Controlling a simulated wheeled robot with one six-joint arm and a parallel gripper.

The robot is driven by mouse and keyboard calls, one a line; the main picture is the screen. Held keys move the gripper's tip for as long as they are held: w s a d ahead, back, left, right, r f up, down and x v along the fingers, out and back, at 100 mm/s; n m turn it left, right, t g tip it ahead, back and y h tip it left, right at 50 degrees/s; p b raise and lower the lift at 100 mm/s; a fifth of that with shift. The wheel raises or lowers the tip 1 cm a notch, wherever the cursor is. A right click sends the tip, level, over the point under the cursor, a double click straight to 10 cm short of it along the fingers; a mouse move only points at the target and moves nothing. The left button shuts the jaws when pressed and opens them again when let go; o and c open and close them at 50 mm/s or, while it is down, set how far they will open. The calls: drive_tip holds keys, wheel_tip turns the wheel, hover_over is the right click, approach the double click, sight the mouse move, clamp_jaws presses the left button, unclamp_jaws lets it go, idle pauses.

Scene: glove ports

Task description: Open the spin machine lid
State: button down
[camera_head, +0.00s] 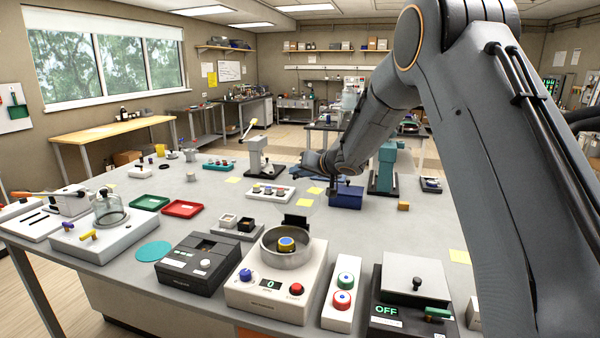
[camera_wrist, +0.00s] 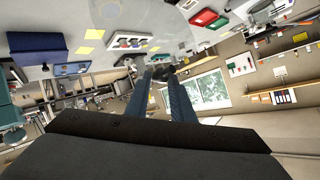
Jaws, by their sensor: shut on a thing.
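The spin machine (camera_head: 275,285) is a white box at the table's front, with a round metal bowl (camera_head: 286,262), a "0" display, a blue knob and a red button. A blue and yellow round part sits in the bowl. A dark hinge bracket (camera_head: 296,220) stands at the bowl's back. The lid seems to be clear and raised behind the bowl; its outline is very faint. My gripper (camera_head: 307,172) is above and behind the machine. In the wrist view its fingers (camera_wrist: 166,80) are shut on a small dark piece, apparently the lid's knob.
A black device (camera_head: 200,262) stands left of the machine. A white two-button box (camera_head: 342,292) and a grey-lidded device (camera_head: 414,280) stand to the right. A white panel with knobs (camera_head: 265,193) and a blue box (camera_head: 346,197) lie behind. Red and green trays lie farther left.

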drive_tip(key=shift+f, duration=0.1)
drive_tip(key=c, duration=1.6)
unclamp_jaws()
drive_tip(key=shift+b+v, duration=1.1)
drive_tip(key=shift+v, duration=2.85)
